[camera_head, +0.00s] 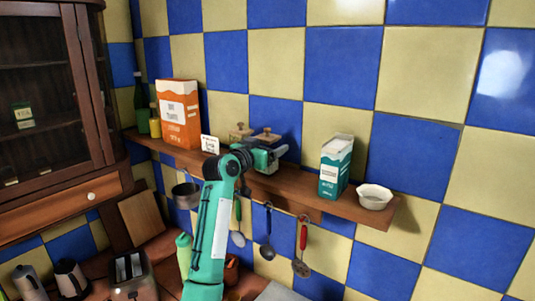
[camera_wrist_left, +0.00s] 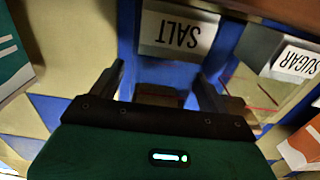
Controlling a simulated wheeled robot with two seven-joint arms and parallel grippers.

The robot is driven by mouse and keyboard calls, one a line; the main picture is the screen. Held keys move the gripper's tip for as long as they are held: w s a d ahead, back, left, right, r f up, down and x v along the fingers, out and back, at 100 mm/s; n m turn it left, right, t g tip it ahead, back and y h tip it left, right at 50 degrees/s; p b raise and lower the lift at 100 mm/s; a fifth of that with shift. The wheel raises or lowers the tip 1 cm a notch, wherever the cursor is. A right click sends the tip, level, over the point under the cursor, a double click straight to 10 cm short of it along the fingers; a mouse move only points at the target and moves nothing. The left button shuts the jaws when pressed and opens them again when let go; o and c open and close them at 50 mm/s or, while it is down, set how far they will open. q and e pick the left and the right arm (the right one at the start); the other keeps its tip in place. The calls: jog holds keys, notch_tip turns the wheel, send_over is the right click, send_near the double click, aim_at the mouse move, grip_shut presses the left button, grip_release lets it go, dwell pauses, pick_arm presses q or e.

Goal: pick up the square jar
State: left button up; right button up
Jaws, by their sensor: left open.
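Two jars with wooden lids stand on the wall shelf, partly hidden behind my left gripper (camera_head: 267,152). One lid (camera_head: 239,131) is on the left, the other (camera_head: 266,135) just above the gripper. In the left wrist view, which is upside down, a SALT label (camera_wrist_left: 183,34) and a SUGAR label (camera_wrist_left: 294,60) show. A wooden lid (camera_wrist_left: 158,95) appears between the fingers of my open left gripper (camera_wrist_left: 161,84). I cannot tell whether the fingers touch anything, or clearly which jar is square. My right gripper is not in view.
An orange box (camera_head: 178,113) and green bottle (camera_head: 141,102) stand left on the shelf (camera_head: 292,187). A teal carton (camera_head: 335,166) and white bowl (camera_head: 375,196) stand right. Utensils hang below. The tiled wall is close behind.

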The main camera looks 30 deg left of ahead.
pick_arm(q)
jog(key=c, duration=1.3)
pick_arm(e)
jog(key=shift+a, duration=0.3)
pick_arm(q)
jog(key=shift+r, duration=0.1)
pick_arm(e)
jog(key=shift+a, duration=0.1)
pick_arm(q)
jog(key=shift+a, duration=0.1)
